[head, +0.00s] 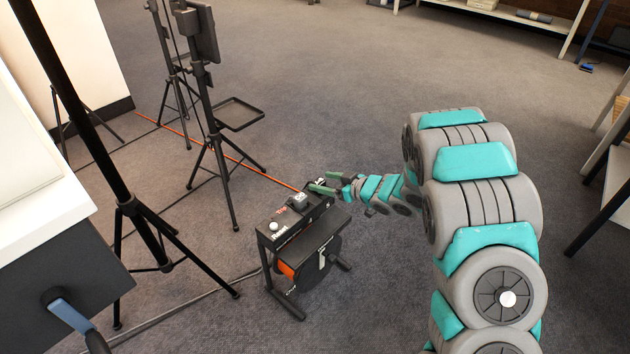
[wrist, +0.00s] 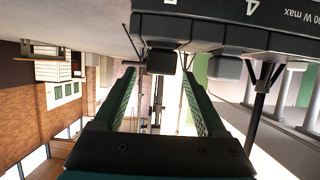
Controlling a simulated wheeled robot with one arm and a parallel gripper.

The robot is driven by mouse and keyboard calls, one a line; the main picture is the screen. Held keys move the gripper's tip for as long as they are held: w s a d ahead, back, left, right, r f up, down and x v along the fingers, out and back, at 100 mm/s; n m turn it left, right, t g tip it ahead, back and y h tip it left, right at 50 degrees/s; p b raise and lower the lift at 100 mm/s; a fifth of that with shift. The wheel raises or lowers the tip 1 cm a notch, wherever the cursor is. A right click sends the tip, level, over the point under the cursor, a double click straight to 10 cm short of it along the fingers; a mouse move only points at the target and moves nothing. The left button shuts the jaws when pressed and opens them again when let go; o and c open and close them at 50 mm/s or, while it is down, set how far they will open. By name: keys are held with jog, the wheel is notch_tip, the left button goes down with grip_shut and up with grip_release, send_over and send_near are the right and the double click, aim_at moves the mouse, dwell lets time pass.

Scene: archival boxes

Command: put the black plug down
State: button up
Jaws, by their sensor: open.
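My gripper (head: 318,187) is at the panel's far right edge. In the wrist view its two green fingers are open (wrist: 160,80), with a gap between them. A black block (wrist: 161,60) on the reel's panel (wrist: 230,32) shows at the gap by the fingertips, and another block (wrist: 225,67) is to its right. I cannot tell which of these is the plug, or whether the fingers touch one.
Black tripod stands (head: 207,120) are left of the reel, one with a small tray (head: 238,114). An orange cable (head: 245,160) runs across the floor. A white and black cabinet (head: 50,260) is at the near left.

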jog(key=s+d+r+m+t+h, duration=0.15)
jog(key=d+r+h, duration=0.3)
jog(key=d, duration=0.45)
jog(key=d+r+m+t+h, duration=0.15)
jog(key=d+r+h, duration=0.3)
jog(key=d, duration=0.55)
jog(key=s+d+r+m+g+h, duration=0.3)
jog(key=s+d+r+m+h, duration=0.15)
jog(key=s+d, duration=0.4)
jog(key=s+r+m+g, duration=0.2)
jog(key=s+g, duration=0.2)
jog(key=s, duration=1)
jog(key=s+a+g+y, duration=0.1)
jog(key=s+a+g, duration=0.2)
jog(key=s, duration=0.9)
jog(key=s+a+g+y, duration=0.1)
jog(key=s+a+g, duration=0.2)
jog(key=s+a, duration=0.5)
jog(key=s+m, duration=0.1)
jog(key=s, duration=0.4)
jog(key=shift+r+y, duration=0.3)
jog(key=shift+y, duration=0.05)
